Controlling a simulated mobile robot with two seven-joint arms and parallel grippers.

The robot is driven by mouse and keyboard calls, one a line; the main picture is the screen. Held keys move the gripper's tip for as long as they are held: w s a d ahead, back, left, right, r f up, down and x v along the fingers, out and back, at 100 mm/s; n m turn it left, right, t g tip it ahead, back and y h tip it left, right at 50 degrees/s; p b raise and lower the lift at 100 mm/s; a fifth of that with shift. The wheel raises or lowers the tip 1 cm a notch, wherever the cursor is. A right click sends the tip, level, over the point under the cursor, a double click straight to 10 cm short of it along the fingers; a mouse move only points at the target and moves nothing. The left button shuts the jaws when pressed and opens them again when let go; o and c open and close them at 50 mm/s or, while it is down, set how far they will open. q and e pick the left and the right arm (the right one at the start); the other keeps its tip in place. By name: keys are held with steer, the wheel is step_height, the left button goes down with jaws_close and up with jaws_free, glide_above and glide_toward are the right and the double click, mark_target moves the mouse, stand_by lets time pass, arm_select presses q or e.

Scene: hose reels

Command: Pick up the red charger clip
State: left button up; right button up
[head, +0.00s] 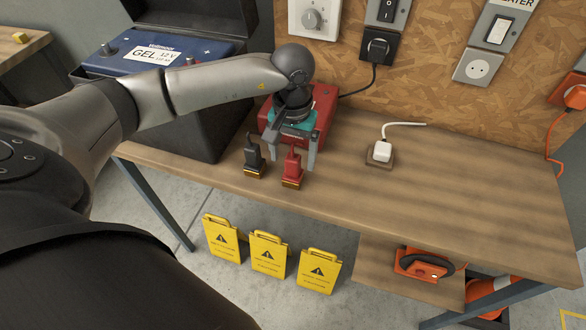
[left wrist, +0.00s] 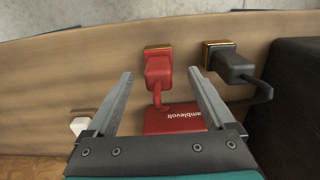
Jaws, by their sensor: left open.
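The red charger clip (head: 292,166) stands on the wooden workbench, at its front edge, on a small orange-gold base. A black charger clip (head: 254,158) stands to its left in the head view. My left gripper (head: 287,148) is open and empty above the bench by the red clip. In the left wrist view the red clip (left wrist: 159,72) shows between the two open fingertips (left wrist: 161,76), apart from both. The black clip (left wrist: 232,63) is outside the right-hand finger there. My right gripper is not in view.
A red charger box (head: 325,112) marked "amblevolt" in the left wrist view is behind my gripper. A large battery (head: 160,52) stands at the left. A white plug (head: 382,151) lies to the right. The workbench (head: 470,200) is clear further right. Yellow warning signs (head: 268,254) stand below.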

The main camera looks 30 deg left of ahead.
mark_target(293, 172)
arm_select(q)
step_height(293, 172, down, 6)
steer(key=shift+d+r, duration=0.1)
steer(key=shift+r, duration=0.05)
stand_by(0.3)
jaws_close()
stand_by(0.5)
